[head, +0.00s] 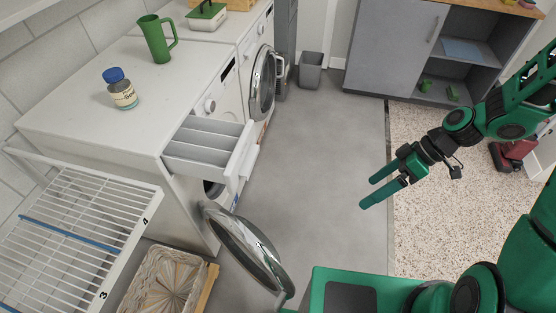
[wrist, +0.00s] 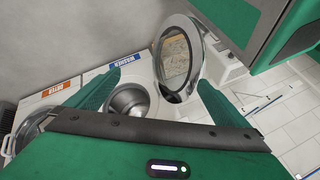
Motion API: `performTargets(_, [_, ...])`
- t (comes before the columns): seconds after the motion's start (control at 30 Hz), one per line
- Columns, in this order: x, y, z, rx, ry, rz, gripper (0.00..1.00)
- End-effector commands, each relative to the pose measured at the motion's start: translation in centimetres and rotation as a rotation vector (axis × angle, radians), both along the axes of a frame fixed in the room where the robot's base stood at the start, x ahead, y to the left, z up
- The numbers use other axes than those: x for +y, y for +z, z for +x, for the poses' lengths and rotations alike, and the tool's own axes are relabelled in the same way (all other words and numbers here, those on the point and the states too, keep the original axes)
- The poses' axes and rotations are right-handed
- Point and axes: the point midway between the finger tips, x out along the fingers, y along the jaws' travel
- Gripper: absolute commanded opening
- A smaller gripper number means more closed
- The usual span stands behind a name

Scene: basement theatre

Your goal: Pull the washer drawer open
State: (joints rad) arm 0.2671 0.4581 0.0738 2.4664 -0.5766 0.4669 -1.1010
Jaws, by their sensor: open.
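The washer (head: 135,85) is the near white machine at the left in the head view, and its blue label reads WASHER in the wrist view (wrist: 125,59). Its drawer (head: 208,150) stands out from the front, showing its divided compartments. The washer's round door (head: 245,248) hangs open below the drawer; the door also shows in the wrist view (wrist: 178,62). My gripper (head: 364,194) is open and empty, out over the floor to the right of the drawer and apart from it. Its two green fingers (wrist: 160,78) frame the washer's drum opening in the wrist view.
The dryer (head: 262,75) stands beyond the washer. A wire rack (head: 65,235) and basket (head: 160,285) are at the near left. Grey floor (head: 310,150) is clear between machines and gripper.

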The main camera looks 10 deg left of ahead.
Motion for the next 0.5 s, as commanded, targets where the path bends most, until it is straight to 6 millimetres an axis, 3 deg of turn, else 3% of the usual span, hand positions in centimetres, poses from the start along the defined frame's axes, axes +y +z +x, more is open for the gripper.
performTargets(0.2, [7.3, -2.5, 0.2, -0.107, 0.152, 0.292, 1.00])
performTargets(0.5, [15.8, -3.0, 0.9, -0.321, 0.193, 0.673, 1.00])
